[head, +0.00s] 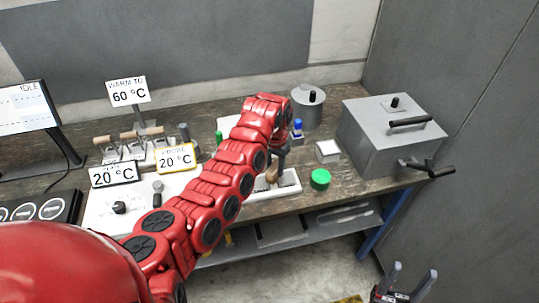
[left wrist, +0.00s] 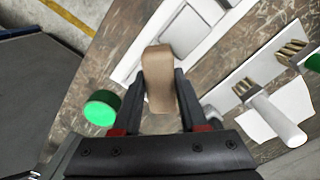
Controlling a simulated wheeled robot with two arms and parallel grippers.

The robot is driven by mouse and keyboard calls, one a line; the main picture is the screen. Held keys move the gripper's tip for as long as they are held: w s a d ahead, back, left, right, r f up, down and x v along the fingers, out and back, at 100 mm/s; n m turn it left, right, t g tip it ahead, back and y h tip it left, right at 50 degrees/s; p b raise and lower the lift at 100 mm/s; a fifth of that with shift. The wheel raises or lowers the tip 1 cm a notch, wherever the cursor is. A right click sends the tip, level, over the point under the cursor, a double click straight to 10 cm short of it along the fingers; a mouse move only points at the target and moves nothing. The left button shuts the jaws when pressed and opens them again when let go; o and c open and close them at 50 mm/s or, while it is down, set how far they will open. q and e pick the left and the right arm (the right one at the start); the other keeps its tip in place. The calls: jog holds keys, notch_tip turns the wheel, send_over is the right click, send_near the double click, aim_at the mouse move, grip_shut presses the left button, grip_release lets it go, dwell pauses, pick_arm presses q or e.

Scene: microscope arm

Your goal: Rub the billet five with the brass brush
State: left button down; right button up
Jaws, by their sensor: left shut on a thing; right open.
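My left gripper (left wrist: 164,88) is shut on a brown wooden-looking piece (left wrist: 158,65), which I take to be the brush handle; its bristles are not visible. In the head view the brown piece (head: 272,173) is over a white tray (head: 288,189), partly hidden by my red arm. In the left wrist view the tray (left wrist: 137,53) lies beyond the fingertips, with flat grey pieces (left wrist: 185,36) in it. I cannot read any number, so I cannot tell billet five. My right gripper (head: 411,274) is open and empty, low at the right, off the bench.
A green round thing (head: 320,179) is right of the tray. A grey lidded box (head: 392,135) and a round lidded pot (head: 306,105) stand behind. Brass-bristled tools, one white-handled (left wrist: 272,112), lie at the right in the left wrist view. Signs (head: 127,91) and a monitor (head: 24,108) stand left.

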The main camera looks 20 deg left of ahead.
pick_arm(q)
jog(key=shift+w+r, duration=0.15)
jog(key=shift+r, duration=0.7)
jog(key=shift+w+d+r, duration=0.15)
jog(key=shift+d+r, duration=0.25)
jog(key=shift+r, duration=0.25)
jog(key=shift+a+r, duration=0.15)
jog(key=shift+r, duration=0.6)
jog(key=shift+a+r, duration=0.1)
jog(key=shift+r, duration=0.65)
jog(key=shift+d+r, duration=0.15)
jog(key=shift+r, duration=0.35)
